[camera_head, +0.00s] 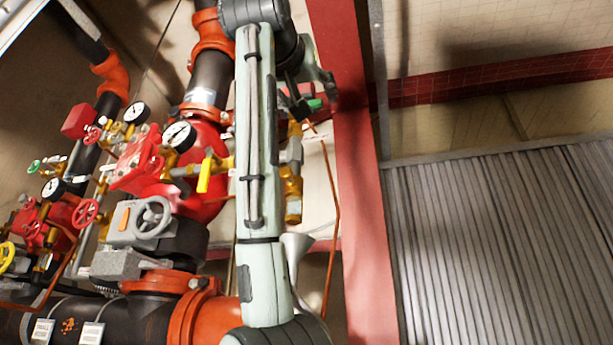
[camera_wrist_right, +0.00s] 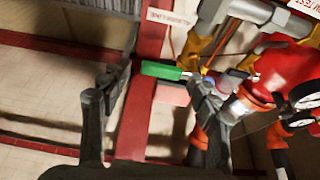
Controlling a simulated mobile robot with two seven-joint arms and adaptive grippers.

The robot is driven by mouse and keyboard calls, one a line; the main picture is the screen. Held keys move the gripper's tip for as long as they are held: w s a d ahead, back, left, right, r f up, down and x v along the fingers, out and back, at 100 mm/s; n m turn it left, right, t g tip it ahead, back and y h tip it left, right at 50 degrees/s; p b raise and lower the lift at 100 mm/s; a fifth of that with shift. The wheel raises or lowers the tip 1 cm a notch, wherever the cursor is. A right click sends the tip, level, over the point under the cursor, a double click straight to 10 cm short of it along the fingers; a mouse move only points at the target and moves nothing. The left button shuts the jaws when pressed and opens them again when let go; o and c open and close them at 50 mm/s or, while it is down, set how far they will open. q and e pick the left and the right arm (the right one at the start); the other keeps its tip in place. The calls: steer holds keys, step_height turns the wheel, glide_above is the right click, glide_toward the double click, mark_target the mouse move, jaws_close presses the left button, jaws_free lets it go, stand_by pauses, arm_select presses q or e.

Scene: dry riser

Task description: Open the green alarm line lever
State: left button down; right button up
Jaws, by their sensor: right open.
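The green lever (camera_wrist_right: 160,71) shows in the right wrist view as a short bar lying crosswise, its right end by the brass and grey pipework. In the head view only a small green piece of it (camera_head: 315,104) shows beside my right gripper (camera_head: 308,92). My right gripper is open, and in the wrist view its fingers (camera_wrist_right: 150,85) stand left and right of the lever. I cannot tell whether either finger touches it. My right arm hides part of the riser around it. My left gripper is not in view.
Red and black pipes with a yellow lever (camera_head: 204,176), white gauges (camera_head: 179,136) and a grey handwheel (camera_head: 153,217) stand left of my arm. A red post (camera_head: 356,180) rises close on the right. Beyond it is a grey ribbed panel (camera_head: 500,240).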

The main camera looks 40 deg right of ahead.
steer(key=c, duration=1.2)
steer(key=shift+o, duration=0.2)
steer(key=shift+f+m, duration=0.1)
steer(key=shift+m, duration=0.3)
steer(key=shift+w+a+f+m+g, duration=0.6)
steer(key=shift+m+g, duration=0.85)
steer(key=shift+m, duration=2.15)
steer(key=shift+w+a+f+m+g, duration=0.55)
steer(key=shift+m+g, duration=0.95)
steer(key=shift+m, duration=2.1)
steer(key=shift+w+a+f+m+g, duration=0.35)
steer(key=shift+f+m+g, duration=0.75)
steer(key=shift+m, duration=2.5)
steer(key=shift+w+r+g, duration=0.15)
steer(key=shift+r+g, duration=0.2)
steer(key=o, duration=1.2)
steer(key=shift+c, duration=0.2)
